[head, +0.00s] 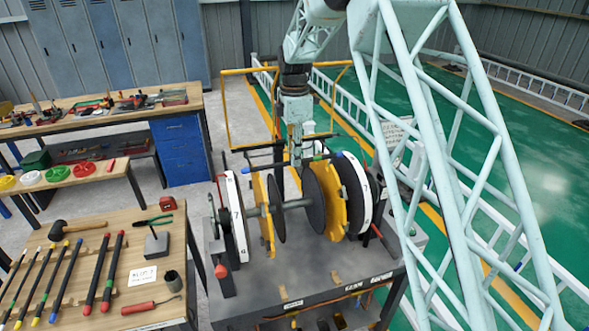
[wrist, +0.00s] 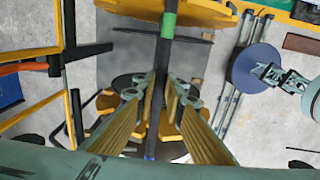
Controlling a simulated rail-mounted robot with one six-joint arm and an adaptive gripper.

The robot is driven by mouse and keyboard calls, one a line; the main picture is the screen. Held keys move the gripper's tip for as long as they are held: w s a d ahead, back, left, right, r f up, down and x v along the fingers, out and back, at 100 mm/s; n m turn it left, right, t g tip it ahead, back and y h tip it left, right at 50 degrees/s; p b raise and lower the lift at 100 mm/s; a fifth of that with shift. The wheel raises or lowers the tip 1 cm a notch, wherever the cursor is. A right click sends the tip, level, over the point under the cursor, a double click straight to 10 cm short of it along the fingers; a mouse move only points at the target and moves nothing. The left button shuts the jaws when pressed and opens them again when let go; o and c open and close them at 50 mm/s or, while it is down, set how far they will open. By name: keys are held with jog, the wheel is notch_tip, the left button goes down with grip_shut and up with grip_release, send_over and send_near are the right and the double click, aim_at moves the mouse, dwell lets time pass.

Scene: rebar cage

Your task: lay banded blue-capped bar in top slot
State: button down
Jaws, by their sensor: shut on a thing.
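My gripper (head: 297,160) is shut on a dark bar (head: 268,166) above the middle of the rebar cage fixture. In the wrist view my gripper fingers (wrist: 160,98) close around the bar (wrist: 161,62), which shows a green band (wrist: 168,26) and a blue end (wrist: 150,150). The fixture has yellow plates (head: 329,205), dark discs and white numbered end plates (head: 236,218) on a shaft. I cannot tell whether the bar touches a slot.
A wooden table (head: 95,245) at the left holds several colour-ended bars, a mallet (head: 75,229), pliers and a small stand. A workbench (head: 100,115) with tools stands behind. My lattice arm structure blocks much of the right side. Yellow rails (head: 229,110) stand behind the fixture.

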jog(key=shift+f+b, duration=1)
jog(key=shift+f, duration=1.25)
jog(key=shift+f, duration=0.1)
jog(key=c, duration=2.7)
grip_release()
jog(key=shift+f, duration=0.1)
jog(key=shift+r+p, duration=1.7)
jog(key=shift+r, duration=2.2)
jog(key=shift+d+r, duration=0.1)
